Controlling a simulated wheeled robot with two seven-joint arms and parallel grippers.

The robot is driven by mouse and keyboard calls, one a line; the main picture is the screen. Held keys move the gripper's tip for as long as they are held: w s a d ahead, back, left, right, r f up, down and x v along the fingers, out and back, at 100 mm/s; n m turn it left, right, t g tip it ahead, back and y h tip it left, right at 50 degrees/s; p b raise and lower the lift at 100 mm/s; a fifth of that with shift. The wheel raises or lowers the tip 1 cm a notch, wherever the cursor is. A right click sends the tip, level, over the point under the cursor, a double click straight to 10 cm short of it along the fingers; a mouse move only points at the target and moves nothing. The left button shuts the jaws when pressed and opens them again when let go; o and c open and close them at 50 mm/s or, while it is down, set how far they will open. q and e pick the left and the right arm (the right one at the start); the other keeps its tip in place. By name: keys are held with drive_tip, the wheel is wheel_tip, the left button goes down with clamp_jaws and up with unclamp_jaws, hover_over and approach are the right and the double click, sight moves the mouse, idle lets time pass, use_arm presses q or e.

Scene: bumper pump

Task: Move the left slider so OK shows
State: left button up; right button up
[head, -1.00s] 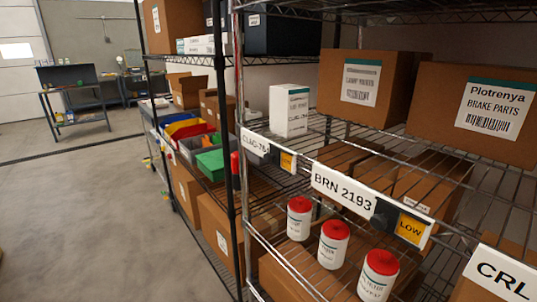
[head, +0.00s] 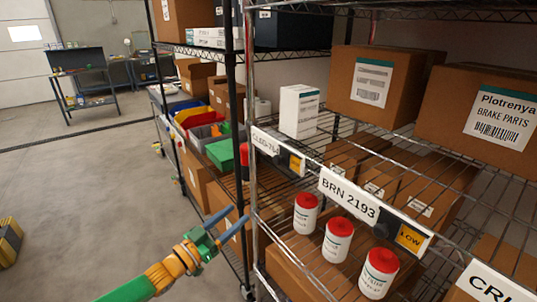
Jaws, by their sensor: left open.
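The left slider is a dark block (head: 283,158) on the shelf-edge label CLAG-76 (head: 265,141), beside a yellow window (head: 297,165) too small to read. A second dark slider (head: 380,222) sits on the BRN 2193 label (head: 349,194), with a yellow window reading LOW (head: 411,238) to its right. I see no OK. My left gripper (head: 239,214), with blue fingers, is open and empty. It is in front of the shelf posts, below and left of the left slider and apart from it. My right gripper is out of view.
Red-lidded white canisters (head: 336,240) stand on the lower shelf. A white box (head: 299,111) and brown cartons (head: 370,80) stand above. A metal post (head: 252,190) rises left of the left label. Coloured bins (head: 200,125) are on the rack behind.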

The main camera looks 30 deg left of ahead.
sight(275, 161)
use_arm(q)
drive_tip(key=d+r+m+t+h, duration=0.1)
drive_tip(key=d+r+h, duration=0.2)
drive_tip(key=r, duration=0.4)
drive_tip(key=d+r+m+t+h, duration=0.1)
drive_tip(key=d+r+m+h, duration=0.15)
drive_tip(key=r, duration=0.35)
drive_tip(key=shift+n, duration=0.45)
drive_tip(key=p+x, duration=0.1)
drive_tip(key=x, duration=0.4)
drive_tip(key=shift+w+a, duration=0.1)
drive_tip(key=shift+w, duration=0.15)
drive_tip(key=shift+w+d+r, duration=0.15)
drive_tip(key=shift+w+d, duration=0.15)
drive_tip(key=shift+w, duration=0.15)
clamp_jaws()
